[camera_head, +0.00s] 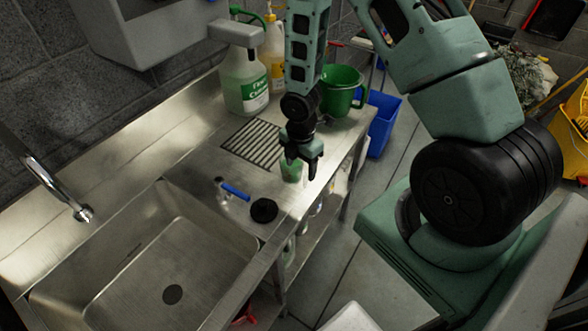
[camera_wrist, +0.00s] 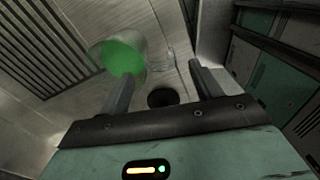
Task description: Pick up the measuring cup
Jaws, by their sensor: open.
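A small clear cup with green in it, which looks like the measuring cup (camera_head: 291,170), stands on the steel counter near its front edge. In the wrist view the measuring cup (camera_wrist: 122,58) is beyond and left of the gap between my fingers, and the left finger overlaps its lower edge. My gripper (camera_head: 303,166) points down, open and empty, just above and to the right of the cup in the head view. Its two fingers (camera_wrist: 162,72) show apart in the wrist view. I cannot tell whether a finger touches the cup.
A black round plug (camera_head: 264,210) and a blue-handled tool (camera_head: 234,190) lie nearby. A drain grate (camera_head: 252,143) is set into the counter behind the cup. A spray bottle (camera_head: 244,82) and a large green jug (camera_head: 341,88) stand farther back. The sink (camera_head: 165,262) is at the left.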

